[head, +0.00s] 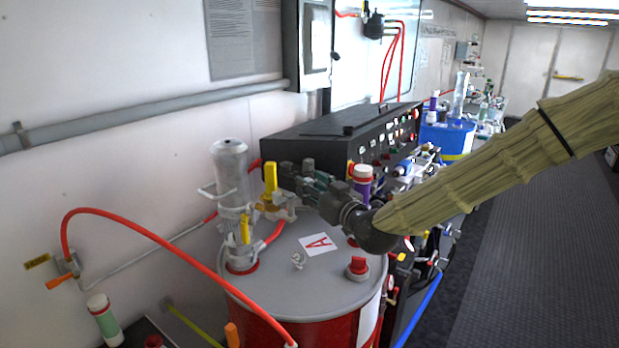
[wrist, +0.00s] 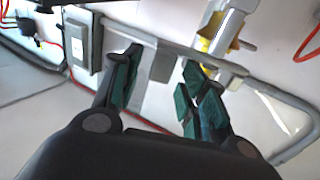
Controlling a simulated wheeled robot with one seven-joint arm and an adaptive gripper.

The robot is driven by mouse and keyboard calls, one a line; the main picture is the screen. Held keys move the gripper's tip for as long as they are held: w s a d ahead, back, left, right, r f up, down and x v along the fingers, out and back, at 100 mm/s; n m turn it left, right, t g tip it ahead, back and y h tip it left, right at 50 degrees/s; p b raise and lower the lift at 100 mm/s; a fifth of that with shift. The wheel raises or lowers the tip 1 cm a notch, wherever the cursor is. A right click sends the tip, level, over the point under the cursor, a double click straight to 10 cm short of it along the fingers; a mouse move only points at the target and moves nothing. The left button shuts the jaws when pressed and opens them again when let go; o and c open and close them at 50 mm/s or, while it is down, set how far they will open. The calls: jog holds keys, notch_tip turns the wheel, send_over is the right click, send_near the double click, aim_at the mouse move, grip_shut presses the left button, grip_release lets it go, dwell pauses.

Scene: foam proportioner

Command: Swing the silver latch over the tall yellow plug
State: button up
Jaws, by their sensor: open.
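A tall yellow plug (head: 270,178) stands upright in the head view, just left of my gripper. A silver fitting (head: 281,211) sits at its foot; I cannot tell for sure which part of it is the latch. In the wrist view a yellow part (wrist: 213,38) with silver metal against it shows at the top, right of centre. My gripper (head: 294,178) is over the drum, its fingers pointing left toward the yellow plug. In the wrist view my gripper (wrist: 160,65) has its green-padded fingers spread, with nothing between them. The yellow part lies beyond the right finger, apart from it.
A clear cylinder (head: 231,175) with a silver side handle stands left of the plug. The grey drum lid (head: 280,275) lies below, with a red cap (head: 357,267). A red hose (head: 150,235) arcs at left. A black control box (head: 335,135) stands behind my gripper.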

jog(key=shift+p+x, duration=0.4)
jog(key=shift+x, duration=0.9)
